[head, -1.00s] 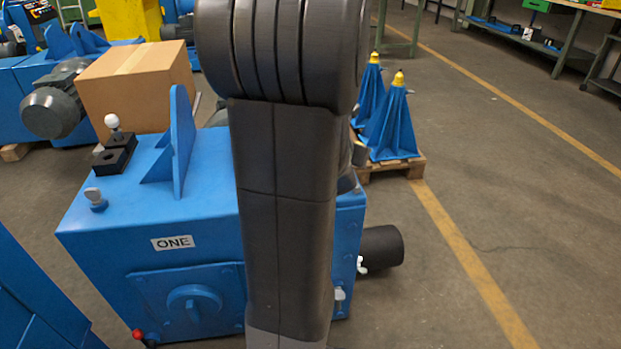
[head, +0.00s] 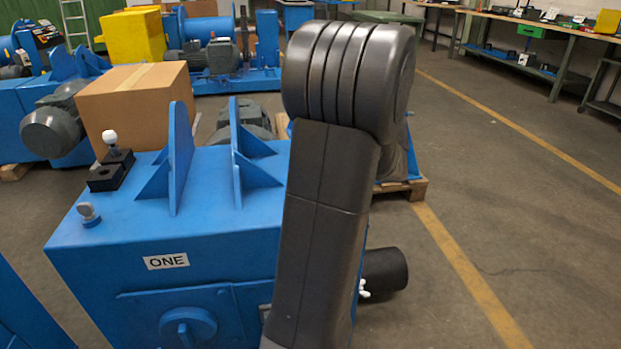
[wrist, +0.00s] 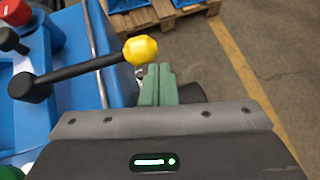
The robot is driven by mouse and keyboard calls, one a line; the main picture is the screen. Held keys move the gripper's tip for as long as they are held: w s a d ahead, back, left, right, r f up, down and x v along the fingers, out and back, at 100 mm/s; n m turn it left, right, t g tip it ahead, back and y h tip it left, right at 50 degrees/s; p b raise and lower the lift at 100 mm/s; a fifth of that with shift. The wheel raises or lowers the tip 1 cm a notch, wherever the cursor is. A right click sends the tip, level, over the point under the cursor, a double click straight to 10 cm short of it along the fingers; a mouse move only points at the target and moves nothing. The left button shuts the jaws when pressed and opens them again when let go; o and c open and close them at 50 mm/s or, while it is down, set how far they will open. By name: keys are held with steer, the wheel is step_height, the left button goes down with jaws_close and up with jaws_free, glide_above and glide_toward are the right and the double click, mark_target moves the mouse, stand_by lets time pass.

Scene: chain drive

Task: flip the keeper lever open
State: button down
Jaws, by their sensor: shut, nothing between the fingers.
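In the wrist view a black lever (wrist: 85,69) with a yellow ball knob (wrist: 140,50) runs from a round black pivot (wrist: 24,87) on the blue machine. I take it for the keeper lever, though no label shows. My gripper (wrist: 159,70) has green fingers, shut together and empty. Its tips are just right of and below the yellow knob in the picture; I cannot tell whether they touch it. In the head view my arm covers the right part of the blue machine (head: 120,235) marked ONE, and the gripper and this lever are hidden there.
The machine top carries upright blue plates (head: 180,155) and a white-ball handle (head: 109,137). A dark round stub (head: 385,275) sticks out at right. A cardboard box (head: 135,100) is behind. Open floor lies right.

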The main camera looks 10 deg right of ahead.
steer(key=shift+w+d+r+p, duration=0.15)
steer(key=shift+w+p, duration=0.1)
steer(key=shift+w, duration=0.2)
steer(key=shift+w+d+f+p, duration=0.1)
steer(key=shift+w+p, duration=0.1)
steer(key=shift+w, duration=0.2)
